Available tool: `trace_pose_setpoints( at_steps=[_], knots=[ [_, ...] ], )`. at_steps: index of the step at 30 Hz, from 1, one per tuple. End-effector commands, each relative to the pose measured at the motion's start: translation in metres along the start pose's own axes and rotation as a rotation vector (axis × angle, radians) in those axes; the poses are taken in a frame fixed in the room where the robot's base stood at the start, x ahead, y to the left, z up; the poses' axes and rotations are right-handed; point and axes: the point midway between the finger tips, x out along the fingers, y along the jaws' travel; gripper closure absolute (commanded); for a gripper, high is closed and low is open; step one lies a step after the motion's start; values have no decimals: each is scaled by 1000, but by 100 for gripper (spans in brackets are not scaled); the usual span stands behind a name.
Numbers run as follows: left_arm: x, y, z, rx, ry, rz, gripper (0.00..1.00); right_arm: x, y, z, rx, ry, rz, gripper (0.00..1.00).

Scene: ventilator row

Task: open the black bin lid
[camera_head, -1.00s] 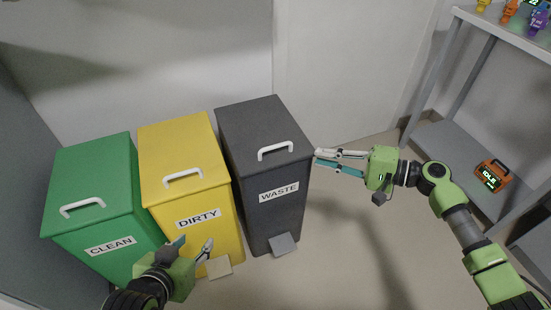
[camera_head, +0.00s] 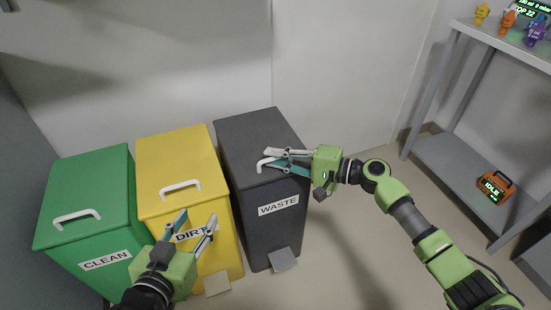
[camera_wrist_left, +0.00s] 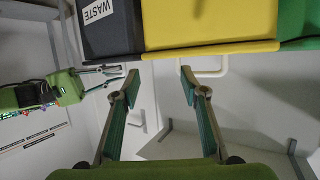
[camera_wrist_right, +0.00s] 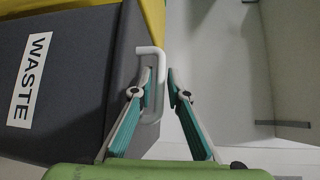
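The black bin (camera_head: 262,225), labelled WASTE, stands right of the yellow bin, and its lid (camera_head: 245,125) is down. Its white handle (camera_head: 263,163) is partly covered by my right gripper (camera_head: 270,160) in the head view. In the right wrist view, the handle (camera_wrist_right: 152,52) reaches between the fingertips of the right gripper (camera_wrist_right: 158,82); the fingers are apart, and I cannot tell whether either touches it. My left gripper (camera_head: 199,219) is open and empty in front of the yellow bin; its spread fingers also show in the left wrist view (camera_wrist_left: 159,76).
The yellow DIRTY bin (camera_head: 180,155) and green CLEAN bin (camera_head: 90,190) stand to the left, lids down. A grey pedal (camera_head: 283,260) sits at the black bin's foot. A metal shelf (camera_head: 450,165) with an orange IDLE device (camera_head: 495,187) is on the right. Floor between is clear.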

Motion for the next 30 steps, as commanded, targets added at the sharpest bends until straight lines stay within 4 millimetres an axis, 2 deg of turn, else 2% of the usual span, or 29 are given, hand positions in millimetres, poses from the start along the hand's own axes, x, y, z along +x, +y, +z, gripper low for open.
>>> trace_pose_setpoints(
  at_steps=[8, 10, 21, 26, 30],
  knots=[
    [0, 0, -1, 0, 6, 0, 60, 2, 0, 0, 0, 1, 1, 85],
    [0, 0, -1, 0, 6, 0, 60, 2, 0, 0, 0, 1, 1, 100],
    [-1, 0, 1, 0, -15, 0, 60, 1, -2, 0, 4, 0, 4, 100],
    [-9, -4, 26, -1, -138, -8, 60, 1, -9, 0, 15, -1, 14, 100],
    [-23, -8, 56, -2, -297, -18, 60, 1, -18, 0, 30, -1, 30, 100]
  ],
)
